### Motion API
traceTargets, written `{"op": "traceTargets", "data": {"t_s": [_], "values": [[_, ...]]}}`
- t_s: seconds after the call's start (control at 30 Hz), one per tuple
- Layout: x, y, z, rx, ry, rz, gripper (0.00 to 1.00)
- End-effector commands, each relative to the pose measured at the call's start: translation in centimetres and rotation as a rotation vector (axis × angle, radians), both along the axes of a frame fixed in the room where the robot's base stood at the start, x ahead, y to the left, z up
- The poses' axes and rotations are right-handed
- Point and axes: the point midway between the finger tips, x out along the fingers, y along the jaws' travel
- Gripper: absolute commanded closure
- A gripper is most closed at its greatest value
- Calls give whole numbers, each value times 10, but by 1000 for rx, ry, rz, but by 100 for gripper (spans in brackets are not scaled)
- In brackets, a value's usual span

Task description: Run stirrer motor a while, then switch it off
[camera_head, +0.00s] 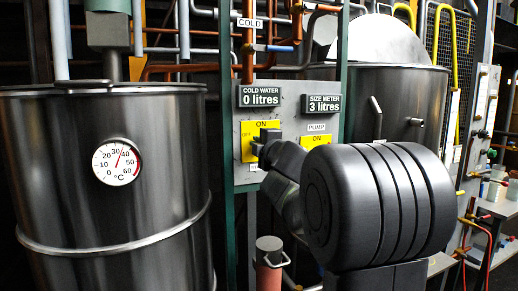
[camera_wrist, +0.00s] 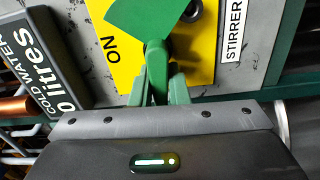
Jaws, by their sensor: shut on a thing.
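The stirrer switch has a yellow plate (camera_head: 246,145) on the grey panel, with ON at its top and OFF at its left. In the wrist view the same yellow plate (camera_wrist: 208,62) appears turned round, with ON and a STIRRER label (camera_wrist: 233,38) beside it. A green fan-shaped piece (camera_wrist: 140,18) covers part of the plate. In the head view my gripper (camera_head: 262,150) is at the plate, partly hidden by my wrist.
Cold water and size meter displays (camera_head: 260,95) read 0 and 3 litres. A second yellow switch (camera_head: 315,141), labelled PUMP, is close right of my gripper. A steel vat (camera_head: 105,215) with a thermometer (camera_head: 117,162) stands left. A handled cylinder (camera_head: 270,248) stands below my arm.

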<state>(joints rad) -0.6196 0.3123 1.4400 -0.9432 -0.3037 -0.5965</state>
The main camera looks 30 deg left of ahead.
Motion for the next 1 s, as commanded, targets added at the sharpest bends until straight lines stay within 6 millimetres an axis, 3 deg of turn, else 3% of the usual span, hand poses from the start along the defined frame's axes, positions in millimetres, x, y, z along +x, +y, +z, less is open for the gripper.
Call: {"op": "traceTargets", "data": {"t_s": [0.7, 0.73, 0.8, 1.0], "values": [[0, 0, -4, -48, -50, -1, 100], [0, 0, -4, -48, -50, -1, 79], [0, 0, -4, -48, -50, 0, 66], [0, 0, -3, -46, -50, 0, 64]]}}
